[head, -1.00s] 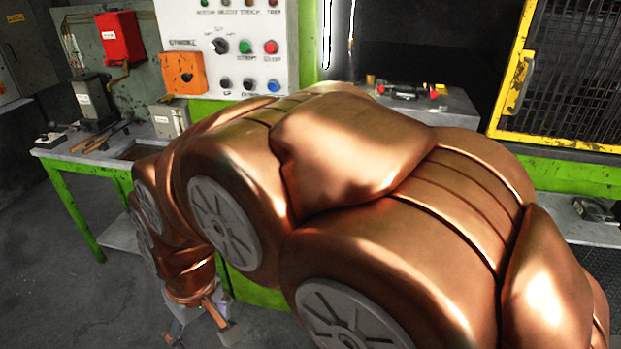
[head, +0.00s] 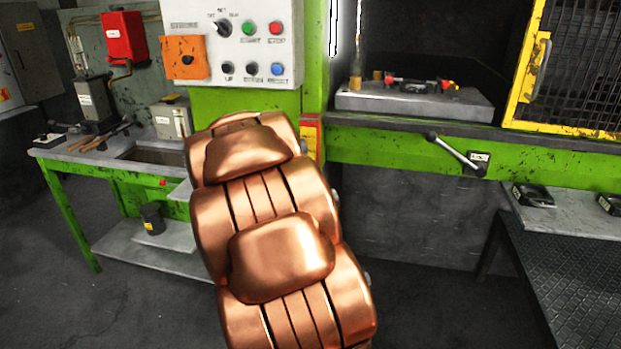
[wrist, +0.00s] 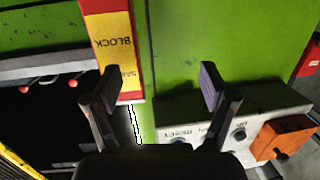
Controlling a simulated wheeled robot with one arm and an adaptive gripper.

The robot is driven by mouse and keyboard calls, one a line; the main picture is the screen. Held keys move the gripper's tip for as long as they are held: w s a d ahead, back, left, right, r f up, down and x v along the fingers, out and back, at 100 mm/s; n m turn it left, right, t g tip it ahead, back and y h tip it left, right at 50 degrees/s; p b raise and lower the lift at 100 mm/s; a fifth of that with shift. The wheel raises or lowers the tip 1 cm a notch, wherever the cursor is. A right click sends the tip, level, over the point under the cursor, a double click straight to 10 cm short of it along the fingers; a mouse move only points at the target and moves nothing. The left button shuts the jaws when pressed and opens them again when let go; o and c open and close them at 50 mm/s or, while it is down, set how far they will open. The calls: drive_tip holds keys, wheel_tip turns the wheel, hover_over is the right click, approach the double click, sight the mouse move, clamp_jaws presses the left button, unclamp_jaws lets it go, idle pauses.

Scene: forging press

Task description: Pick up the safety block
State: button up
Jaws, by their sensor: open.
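The safety block (wrist: 115,42) is a red and yellow upright bar with "BLOCK" lettering, seen upside down against the green press frame in the wrist view. In the head view its red and yellow part (head: 311,137) shows just right of my arm, its lower part hidden by the arm. My gripper (wrist: 158,85) is open and empty in the wrist view. The block lies beyond the fingers, toward the left finger, whose tip overlaps the block's edge. I cannot tell the remaining distance. In the head view my gripper is hidden behind my arm.
The control panel (head: 225,65) hangs above the block's left. A lever (head: 455,149) juts from the green frame at right. A bench (head: 100,150) with tools stands left. A grey side table (head: 580,215) stands right. Floor between is clear.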

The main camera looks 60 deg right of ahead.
sight(308, 139)
drive_tip(key=s+d, duration=0.1)
drive_tip(key=s+d+h, duration=0.1)
drive_tip(key=s+d+m+g+h, duration=0.1)
drive_tip(key=d, duration=0.1)
drive_tip(key=shift+r, duration=0.3)
drive_tip(key=shift+d+r, duration=0.1)
drive_tip(key=shift+d, duration=0.1)
drive_tip(key=shift+f+p+x, duration=0.2)
drive_tip(key=shift+p+x, duration=0.15)
drive_tip(key=shift+x, duration=1.5)
drive_tip(key=shift+f+p+x, duration=0.15)
drive_tip(key=shift+p+x, duration=0.15)
drive_tip(key=shift+x, duration=1.55)
drive_tip(key=shift+s, duration=0.2)
clamp_jaws()
